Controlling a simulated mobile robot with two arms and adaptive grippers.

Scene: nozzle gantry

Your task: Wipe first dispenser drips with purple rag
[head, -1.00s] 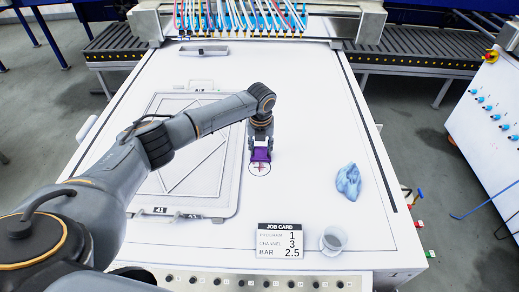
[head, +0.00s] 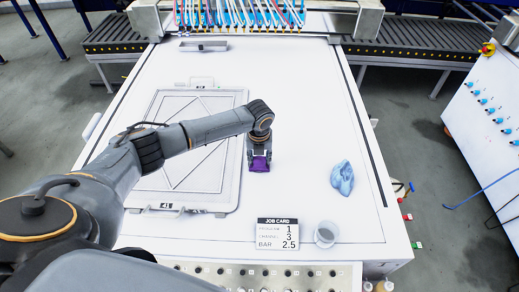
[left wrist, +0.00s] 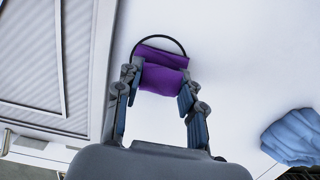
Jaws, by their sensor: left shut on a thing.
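My left gripper (head: 259,158) is shut on the purple rag (head: 260,165), low over the white table (head: 300,120). The rag also shows in the left wrist view (left wrist: 162,80), folded and bunched between the two fingers (left wrist: 157,95). A thin black arc (left wrist: 160,37), part of a drawn circle on the table, shows just past the rag's edge. The rag and gripper hide the rest of the circle, and I see no drips now. I cannot tell whether the rag touches the table. The coloured dispenser tubes (head: 245,15) hang along the gantry at the back. My right gripper is not in view.
A blue crumpled cloth (head: 342,177) lies to the right of the rag. A clear cup (head: 326,234) and a job card (head: 278,233) are near the front edge. A flat frame (head: 232,190) lies to the left. A small tray (head: 204,46) sits at the back.

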